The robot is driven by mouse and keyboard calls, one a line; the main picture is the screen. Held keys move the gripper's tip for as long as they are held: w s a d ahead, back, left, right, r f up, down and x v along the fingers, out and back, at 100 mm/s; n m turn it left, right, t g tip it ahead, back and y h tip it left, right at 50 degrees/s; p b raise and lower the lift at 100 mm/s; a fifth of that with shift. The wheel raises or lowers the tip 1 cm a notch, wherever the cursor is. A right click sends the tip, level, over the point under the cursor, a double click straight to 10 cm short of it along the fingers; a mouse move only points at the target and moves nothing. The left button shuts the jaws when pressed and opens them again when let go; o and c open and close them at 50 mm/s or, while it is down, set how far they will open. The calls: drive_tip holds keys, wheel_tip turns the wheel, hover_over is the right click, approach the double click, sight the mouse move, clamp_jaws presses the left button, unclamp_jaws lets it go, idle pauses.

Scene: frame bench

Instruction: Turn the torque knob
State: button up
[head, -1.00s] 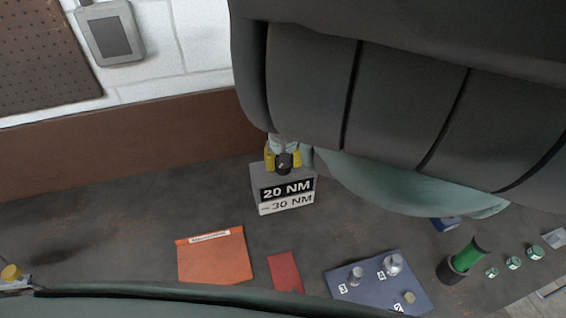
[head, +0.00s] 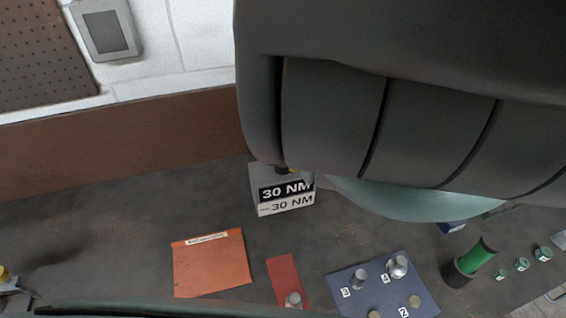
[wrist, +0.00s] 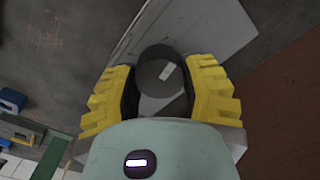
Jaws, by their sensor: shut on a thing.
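The torque knob (wrist: 166,72) is a dark round knob with a pale pointer mark. It sits on top of a grey torque box (head: 267,207) near the back of the bench. In the head view the box front reads 30 NM on its black display, above a white label that also reads 30 NM with an arrow. My gripper (wrist: 160,88), with yellow fingers and dark pads, is shut on the knob from both sides. In the head view my dark arm hides most of the gripper and knob.
An orange folder (head: 212,265) and a red mat (head: 284,276) lie in front of the box. A blue board (head: 373,292) with numbered metal parts is at lower right, beside a green-and-black cylinder (head: 470,262). A brown ledge (head: 120,150) runs behind; the left bench is mostly clear.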

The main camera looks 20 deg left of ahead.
drive_tip(key=shift+w, duration=0.1)
idle(0.3)
drive_tip(key=o, duration=1.2)
